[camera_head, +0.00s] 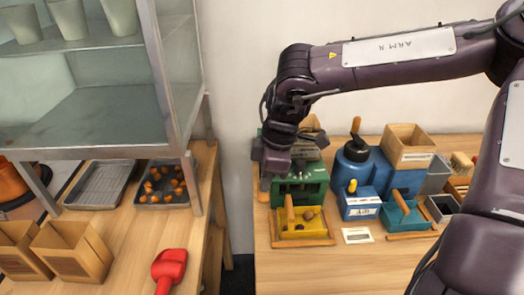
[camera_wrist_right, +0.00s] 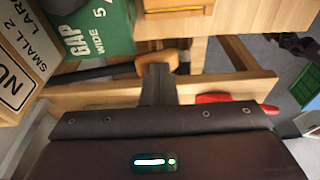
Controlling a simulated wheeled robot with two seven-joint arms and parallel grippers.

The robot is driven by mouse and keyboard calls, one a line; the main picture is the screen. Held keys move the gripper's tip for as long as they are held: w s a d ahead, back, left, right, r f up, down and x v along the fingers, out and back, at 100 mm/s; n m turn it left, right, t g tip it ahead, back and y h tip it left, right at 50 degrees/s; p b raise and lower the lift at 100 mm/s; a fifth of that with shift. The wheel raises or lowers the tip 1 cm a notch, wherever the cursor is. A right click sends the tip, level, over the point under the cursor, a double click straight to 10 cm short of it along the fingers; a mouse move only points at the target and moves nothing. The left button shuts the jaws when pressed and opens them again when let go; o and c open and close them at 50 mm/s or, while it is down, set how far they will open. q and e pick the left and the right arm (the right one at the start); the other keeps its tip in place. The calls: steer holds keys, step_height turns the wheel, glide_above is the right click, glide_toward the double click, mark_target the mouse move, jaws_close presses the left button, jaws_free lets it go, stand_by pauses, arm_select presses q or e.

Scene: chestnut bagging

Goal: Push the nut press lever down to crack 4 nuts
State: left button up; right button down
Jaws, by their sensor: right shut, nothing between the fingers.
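The green nut press (camera_head: 312,183) stands at the left end of the right-hand table. In the right wrist view its green side (camera_wrist_right: 98,28) shows part of a label reading "GAP WIDE 5". Its lever, a dark rod with a wooden handle (camera_wrist_right: 128,70), shows there beside the fingers; in the head view I cannot make it out behind the gripper. My right gripper (camera_head: 273,160) is at the press's left side, shut and empty. Its fingertips (camera_wrist_right: 158,72) overlap the handle; I cannot tell whether they touch. My left gripper is out of view.
A blue machine (camera_head: 375,176) with a black-topped hopper stands right of the press, with a teal tray (camera_head: 405,218) before it. A cardboard box (camera_head: 408,147) stands behind. The left table holds paper bags (camera_head: 72,255), a red scoop (camera_head: 170,268) and a nut tray (camera_head: 148,201). A gap separates the tables.

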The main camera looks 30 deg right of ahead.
step_height(320, 180, up, 8)
steer(key=p, duration=0.4)
steer(key=shift+w+r+p, duration=0.2)
steer(key=shift+w+p, duration=0.2)
steer(key=shift+d+f+b, duration=0.1)
steer(key=shift+f+b, duration=0.85)
steer(key=shift+f, duration=0.15)
steer(key=shift+s+f+b, duration=0.15)
steer(key=shift+f+b, duration=0.8)
steer(key=shift+f, duration=0.3)
